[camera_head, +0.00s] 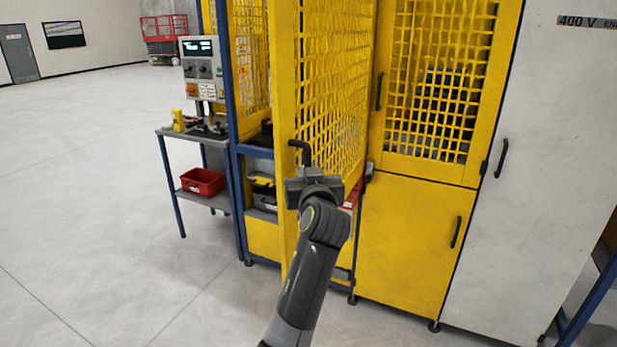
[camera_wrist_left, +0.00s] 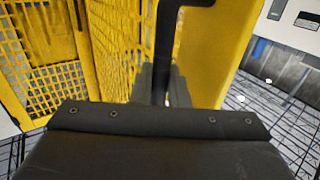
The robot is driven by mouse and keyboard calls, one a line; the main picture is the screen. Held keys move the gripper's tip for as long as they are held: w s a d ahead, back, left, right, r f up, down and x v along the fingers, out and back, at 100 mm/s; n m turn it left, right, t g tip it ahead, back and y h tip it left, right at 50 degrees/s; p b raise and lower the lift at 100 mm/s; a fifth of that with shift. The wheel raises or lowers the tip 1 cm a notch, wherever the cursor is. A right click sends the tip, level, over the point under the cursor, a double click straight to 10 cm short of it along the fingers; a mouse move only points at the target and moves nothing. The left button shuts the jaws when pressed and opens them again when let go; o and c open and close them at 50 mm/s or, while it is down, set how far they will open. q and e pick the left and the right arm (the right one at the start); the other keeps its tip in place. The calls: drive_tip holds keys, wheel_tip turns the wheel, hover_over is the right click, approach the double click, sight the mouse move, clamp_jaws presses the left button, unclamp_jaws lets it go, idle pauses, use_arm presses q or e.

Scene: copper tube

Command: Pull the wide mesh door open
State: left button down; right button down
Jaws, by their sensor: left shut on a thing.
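The wide mesh door (camera_head: 284,90) has a yellow frame and mesh. It stands swung out from the yellow cabinet, nearly edge-on in the head view, with a gap to its left. Its black bar handle (camera_head: 300,146) is on the near edge. My left gripper (camera_head: 308,178) is shut on that handle, covering its lower part. In the left wrist view the handle (camera_wrist_left: 167,45) runs down between the fingers (camera_wrist_left: 163,88), with the door's yellow frame (camera_wrist_left: 212,60) behind it. My right gripper is in neither view.
A yellow cabinet with a smaller mesh door (camera_head: 440,85) and lower panel (camera_head: 410,245) stands right of the door. A grey cabinet (camera_head: 550,160) is at far right. A side table (camera_head: 170,132) with a control box (camera_head: 200,70) and red bin (camera_head: 202,182) stands left. Left floor is clear.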

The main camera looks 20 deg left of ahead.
use_arm(q)
drive_tip(key=shift+d+r, duration=0.2)
drive_tip(key=shift+d, duration=0.1)
drive_tip(key=shift+a, duration=0.1)
drive_tip(key=c, duration=1.5)
unclamp_jaws()
drive_tip(key=shift+w, duration=0.1)
drive_tip(key=shift+f, duration=0.15)
drive_tip(key=shift+f, duration=0.1)
